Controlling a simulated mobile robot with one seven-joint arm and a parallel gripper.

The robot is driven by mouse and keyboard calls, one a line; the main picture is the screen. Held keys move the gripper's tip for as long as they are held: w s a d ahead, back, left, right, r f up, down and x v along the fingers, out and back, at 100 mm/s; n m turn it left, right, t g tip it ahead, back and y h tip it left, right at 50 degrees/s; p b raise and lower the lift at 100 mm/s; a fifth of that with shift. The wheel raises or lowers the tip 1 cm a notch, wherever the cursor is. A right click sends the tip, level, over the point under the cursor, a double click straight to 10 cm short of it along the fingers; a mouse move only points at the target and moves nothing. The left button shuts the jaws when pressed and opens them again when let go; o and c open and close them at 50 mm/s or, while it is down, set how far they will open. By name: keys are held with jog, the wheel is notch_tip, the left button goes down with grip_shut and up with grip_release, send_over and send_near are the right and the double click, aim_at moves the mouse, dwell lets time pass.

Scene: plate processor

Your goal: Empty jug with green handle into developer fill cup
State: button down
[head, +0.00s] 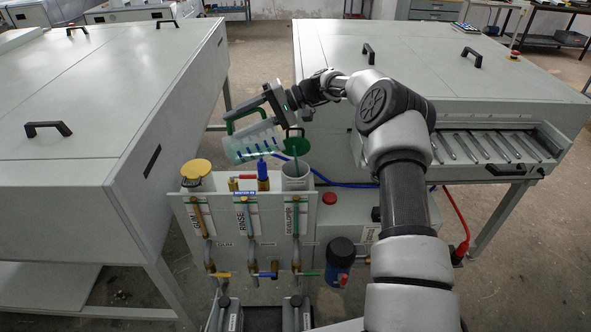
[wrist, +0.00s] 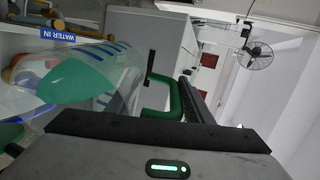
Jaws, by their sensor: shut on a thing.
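My gripper (head: 252,114) is shut on the green handle (head: 231,118) of the jug. The clear jug (head: 252,142) has blue marks and green liquid in it. It is strongly tilted, nearly on its side, above the fill station. The developer fill cup (head: 296,182) is the white cup below and right of the jug, with its green lid (head: 297,146) raised over it. In the wrist view the jug (wrist: 110,75) lies at the left, with green liquid (wrist: 75,82) inside and the green handle (wrist: 165,103) at my fingers. I cannot tell whether liquid is leaving the jug.
A cup with a yellow lid (head: 196,167) stands left on the station, with red and blue valves (head: 262,176) between the cups. Large grey machines stand left (head: 110,105) and right (head: 440,75). An open tray of rollers (head: 490,148) is at the right.

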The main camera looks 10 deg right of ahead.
jog(key=shift+y, duration=0.9)
jog(key=shift+d+r+p, duration=0.45)
jog(key=shift+d+r, duration=0.1)
jog(key=shift+r, duration=0.75)
jog(key=shift+d+r+p, duration=0.4)
jog(key=shift+d+r, duration=0.2)
jog(key=shift+r, duration=0.75)
jog(key=shift+d+r+p, duration=0.45)
jog(key=shift+d+r, duration=0.1)
jog(key=shift+r, duration=0.75)
jog(key=shift+d, duration=0.1)
jog(key=shift+d+r, duration=0.1)
jog(key=shift+d, duration=0.05)
